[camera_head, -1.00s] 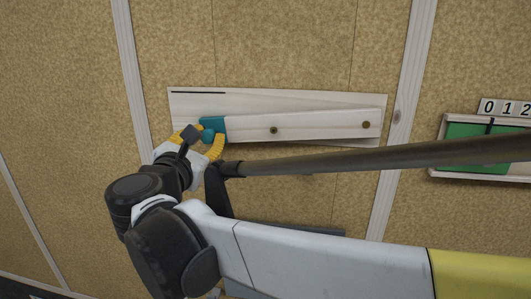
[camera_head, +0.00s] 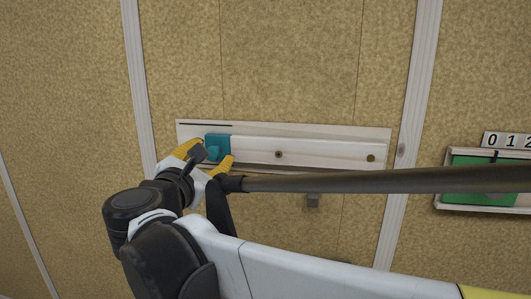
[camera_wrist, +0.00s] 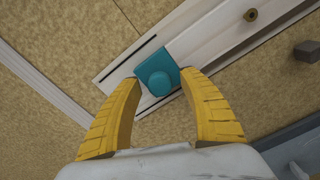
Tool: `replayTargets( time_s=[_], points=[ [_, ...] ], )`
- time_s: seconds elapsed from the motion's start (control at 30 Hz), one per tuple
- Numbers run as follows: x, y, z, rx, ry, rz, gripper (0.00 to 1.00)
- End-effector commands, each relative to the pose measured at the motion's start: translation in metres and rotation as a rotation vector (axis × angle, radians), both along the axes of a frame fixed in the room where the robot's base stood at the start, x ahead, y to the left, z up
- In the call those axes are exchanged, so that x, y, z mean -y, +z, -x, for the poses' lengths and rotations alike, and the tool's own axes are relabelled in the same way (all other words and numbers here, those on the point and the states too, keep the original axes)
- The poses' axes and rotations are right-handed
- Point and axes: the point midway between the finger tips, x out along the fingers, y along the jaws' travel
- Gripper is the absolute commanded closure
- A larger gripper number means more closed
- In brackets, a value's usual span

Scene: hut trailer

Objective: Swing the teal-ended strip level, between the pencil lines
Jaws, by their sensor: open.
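The pale wooden strip (camera_head: 325,152) has a teal end block (camera_head: 217,140) at its left, with a round teal knob (camera_wrist: 159,83). It looks about parallel to the long edges of the pale backboard (camera_head: 300,130) behind it. Brass-coloured bolts show at its middle (camera_head: 278,154) and right end (camera_head: 371,158). One dark pencil line (camera_head: 207,125) lies above the teal end; it also shows in the wrist view (camera_wrist: 136,53).
A green panel (camera_head: 480,180) in a pale frame with number tiles (camera_head: 508,140) hangs at the right. A small grey block (camera_head: 312,201) sits on the wall below the strip. Pale upright battens (camera_head: 137,80) stand left and right of the board.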

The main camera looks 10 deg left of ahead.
Motion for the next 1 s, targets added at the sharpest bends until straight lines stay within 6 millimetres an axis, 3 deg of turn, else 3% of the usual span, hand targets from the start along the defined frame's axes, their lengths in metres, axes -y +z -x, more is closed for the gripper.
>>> replayTargets(
  time_s=[0.53,0.7,1.0],
  points=[
    [-0.009,0.0,0.104,0.0,0.004,0.0,0.5],
    [-0.01,0.0,0.116,0.0,0.002,0.0,0.5],
    [-0.009,0.0,0.116,-0.001,0.0,-0.001,0.5]
  ],
)
